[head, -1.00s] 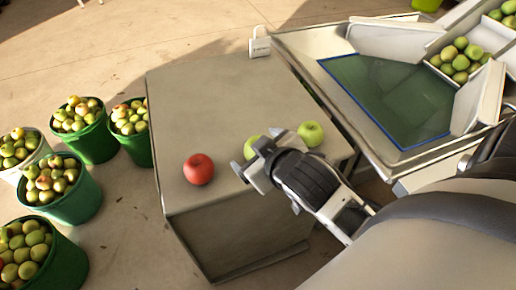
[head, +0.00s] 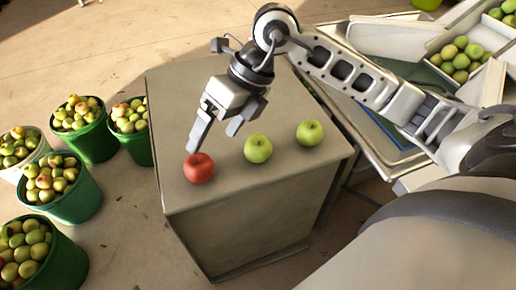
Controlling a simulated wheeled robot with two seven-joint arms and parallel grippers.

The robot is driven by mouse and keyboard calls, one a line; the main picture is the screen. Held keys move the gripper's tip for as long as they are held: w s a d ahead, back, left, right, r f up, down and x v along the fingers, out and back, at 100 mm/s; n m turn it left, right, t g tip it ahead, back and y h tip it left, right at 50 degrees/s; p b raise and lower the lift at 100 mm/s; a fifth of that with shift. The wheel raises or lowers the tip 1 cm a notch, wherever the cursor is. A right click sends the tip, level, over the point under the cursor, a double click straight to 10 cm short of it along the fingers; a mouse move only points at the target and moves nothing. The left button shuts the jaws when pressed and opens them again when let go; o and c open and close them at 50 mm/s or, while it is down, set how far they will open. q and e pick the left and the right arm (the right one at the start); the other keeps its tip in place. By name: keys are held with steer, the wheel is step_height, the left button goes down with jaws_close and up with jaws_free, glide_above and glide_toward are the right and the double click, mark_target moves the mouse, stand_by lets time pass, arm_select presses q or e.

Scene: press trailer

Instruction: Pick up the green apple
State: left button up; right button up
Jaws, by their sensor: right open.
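Two green apples stand on the grey box-shaped table (head: 190,100): one green apple (head: 258,149) in the middle of its front part and another green apple (head: 310,133) near its right edge. A red apple (head: 199,168) is to their left, near the front left corner. My right gripper (head: 213,142) is open and empty, its fingers pointing down. One fingertip is just above the red apple in the picture; the other is left of the middle green apple. I cannot tell if the fingertip touches the red apple. My left gripper is out of view.
Several green buckets (head: 70,205) and a white one (head: 12,172), full of apples, stand on the floor at left. A metal press trailer (head: 330,35) with apples in a tray (head: 462,75) is at right. The table's back left part is clear.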

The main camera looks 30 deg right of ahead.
mark_target(259, 142)
steer(key=w+d+m+h, duration=0.1)
steer(key=d+m+h, duration=0.1)
steer(key=d+h, duration=0.65)
steer(key=f+y, duration=0.1)
steer(key=f, duration=0.2)
steer(key=w+d+f, duration=0.1)
steer(key=f, duration=0.2)
steer(key=d+f+y, duration=0.1)
steer(key=f, duration=0.2)
steer(key=shift+w+d+f+y, duration=0.15)
steer(key=shift+f+y, duration=0.05)
steer(key=shift+y, duration=0.15)
steer(key=shift+w+a+f+p, duration=0.1)
steer(key=shift+w+f+p, duration=0.1)
steer(key=shift+f, duration=0.75)
steer(key=shift+w+a+f+p, duration=0.1)
steer(key=shift+f+p, duration=0.05)
steer(key=shift+f, duration=0.85)
steer(key=shift+w+a+f+p, duration=0.1)
steer(key=shift+f+p, duration=0.1)
steer(key=shift+f, duration=0.75)
steer(key=shift+d, duration=0.1)
steer(key=c, duration=1.1)
